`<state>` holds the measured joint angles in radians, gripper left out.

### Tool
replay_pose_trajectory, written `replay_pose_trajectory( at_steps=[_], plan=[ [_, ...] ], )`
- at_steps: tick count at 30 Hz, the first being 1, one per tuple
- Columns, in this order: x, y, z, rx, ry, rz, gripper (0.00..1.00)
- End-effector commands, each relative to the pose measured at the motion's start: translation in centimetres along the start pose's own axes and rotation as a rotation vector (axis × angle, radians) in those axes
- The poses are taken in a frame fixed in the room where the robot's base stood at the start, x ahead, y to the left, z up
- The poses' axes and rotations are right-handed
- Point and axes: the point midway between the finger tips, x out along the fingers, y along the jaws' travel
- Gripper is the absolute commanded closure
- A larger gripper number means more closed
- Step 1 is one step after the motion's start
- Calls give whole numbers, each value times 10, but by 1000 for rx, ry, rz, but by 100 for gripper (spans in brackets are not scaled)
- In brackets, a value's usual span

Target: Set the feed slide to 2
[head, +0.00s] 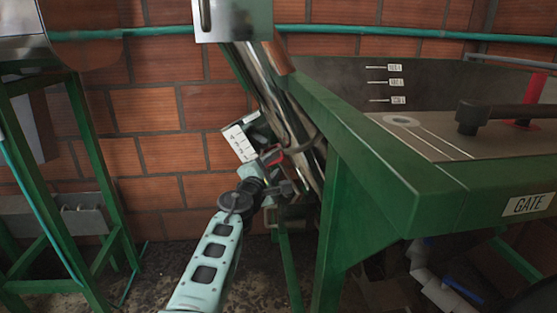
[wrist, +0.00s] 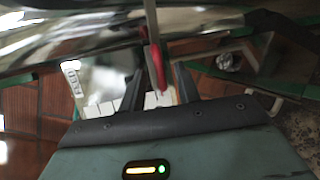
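The feed slide's white scale plate (head: 240,142) with black numbers is beside the steep shiny metal chute (head: 285,110) in the head view. A red handle (head: 272,155) is at its right edge, in front of my gripper (head: 277,170). In the wrist view, my gripper (wrist: 159,75) has its two dark fingers apart, with the red handle (wrist: 157,62) between them and gaps on both sides. A white FEED label (wrist: 73,80) is left of the fingers, and part of the scale (wrist: 155,99) shows behind them. I cannot tell which number the slide stands at.
A green hopper frame (head: 330,130) with a GATE label (head: 526,205) and dark lever (head: 500,113) stands at the right. A green stand (head: 90,160) is at the left. A brick wall (head: 160,110) closes the back.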

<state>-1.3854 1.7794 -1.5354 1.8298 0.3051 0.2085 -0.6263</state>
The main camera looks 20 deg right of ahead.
Motion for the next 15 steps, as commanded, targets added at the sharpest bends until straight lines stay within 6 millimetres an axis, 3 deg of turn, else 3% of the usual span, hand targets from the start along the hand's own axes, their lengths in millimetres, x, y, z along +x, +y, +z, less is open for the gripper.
replay_pose_trajectory(
  at_steps=[12,13,15],
  plan=[
    [-3,0,-1,-1,2,1,67],
    [-3,0,-1,-1,2,1,70],
    [-3,0,-1,-1,1,1,90]
  ],
)
